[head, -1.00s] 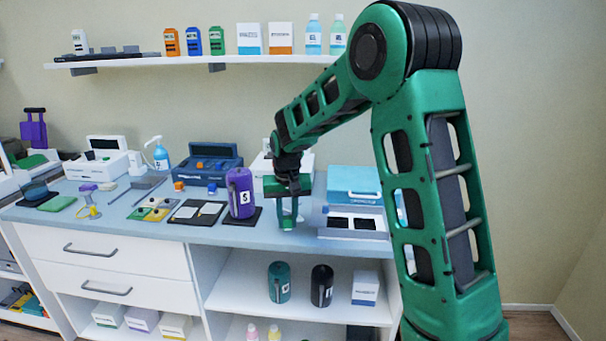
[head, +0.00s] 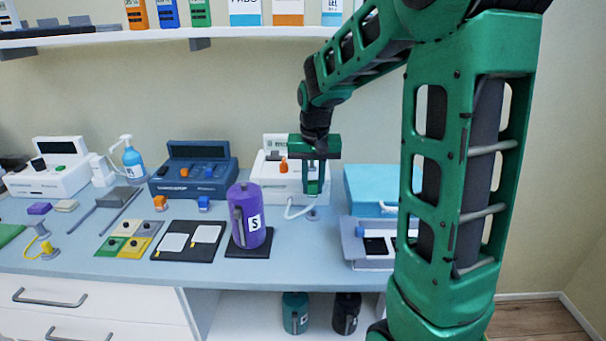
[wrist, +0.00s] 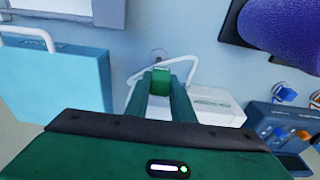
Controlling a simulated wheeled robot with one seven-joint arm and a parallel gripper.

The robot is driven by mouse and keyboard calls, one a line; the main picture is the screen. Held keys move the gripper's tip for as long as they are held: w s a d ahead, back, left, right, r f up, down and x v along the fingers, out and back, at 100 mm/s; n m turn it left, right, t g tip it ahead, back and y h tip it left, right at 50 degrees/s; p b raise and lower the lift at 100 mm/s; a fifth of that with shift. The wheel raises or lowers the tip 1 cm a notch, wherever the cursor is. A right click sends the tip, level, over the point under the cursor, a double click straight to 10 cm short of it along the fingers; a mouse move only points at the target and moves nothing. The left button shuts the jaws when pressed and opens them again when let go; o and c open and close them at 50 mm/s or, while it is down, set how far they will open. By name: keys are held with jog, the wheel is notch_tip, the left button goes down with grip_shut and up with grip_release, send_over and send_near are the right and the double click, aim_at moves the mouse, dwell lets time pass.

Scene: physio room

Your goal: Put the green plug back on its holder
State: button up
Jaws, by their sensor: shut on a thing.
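My gripper (head: 313,190) is shut on the green plug (wrist: 160,82), which shows between the fingertips in the wrist view; in the head view the green fingers make the plug hard to pick out. They are above the blue-grey counter, right of the purple bottle. A small grey round base (head: 312,214) sits on the counter just below the fingertips; it also shows just beyond the plug in the wrist view (wrist: 158,54). It looks like the holder, and the plug appears apart from it. A white cable (head: 291,211) curves from the white device toward this spot.
The purple bottle (head: 248,218) stands left of my gripper, and a light-blue box (head: 368,188) is on the right. The white device (head: 270,190) is behind. An orange plug (head: 160,203) and a blue plug (head: 204,202) sit before the dark-blue device (head: 192,180).

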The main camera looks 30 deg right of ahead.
aim_at(313, 211)
jog(key=shift+w+d, duration=0.15)
jog(key=shift+d+f, duration=0.1)
jog(key=shift+f, duration=2.3)
jog(key=shift+s, duration=0.2)
jog(key=shift+f, duration=1.15)
dwell(0.6)
jog(key=o, duration=1.3)
jog(key=shift+w, duration=0.1)
jog(key=shift+o, duration=0.2)
jog(key=shift+r, duration=0.1)
